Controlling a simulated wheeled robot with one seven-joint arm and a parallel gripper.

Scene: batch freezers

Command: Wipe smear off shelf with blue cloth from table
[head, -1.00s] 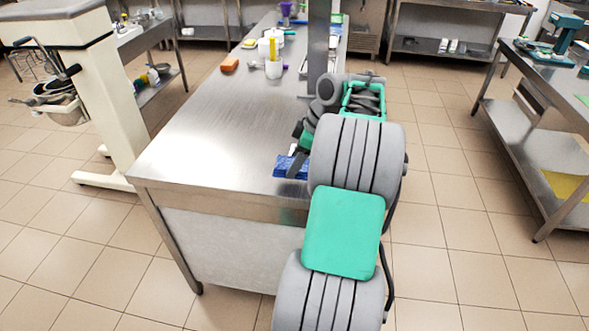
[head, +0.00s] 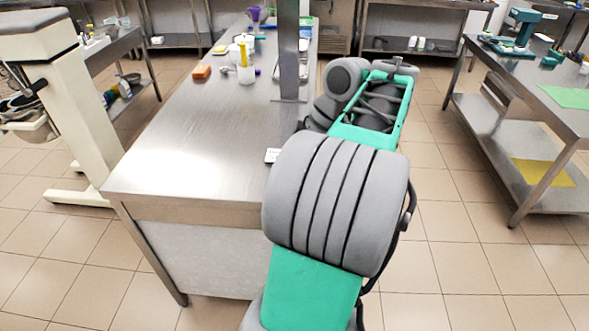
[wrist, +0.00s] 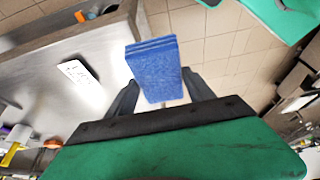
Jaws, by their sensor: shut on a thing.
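The blue cloth (wrist: 155,70) is a folded, layered pad held in my gripper (wrist: 160,92), seen in the wrist view. The two dark fingers close on it from both sides, and it stands clear beyond the edge of the steel table (wrist: 60,120). In the head view my arm hides the gripper and the cloth. The steel table (head: 200,140) is to the left of my arm. No smear can be made out in either view.
A white card (head: 272,155) lies on the table near my arm. A shelved steel table (head: 500,125) with a yellow sheet (head: 543,172) is right; tiled floor between is free.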

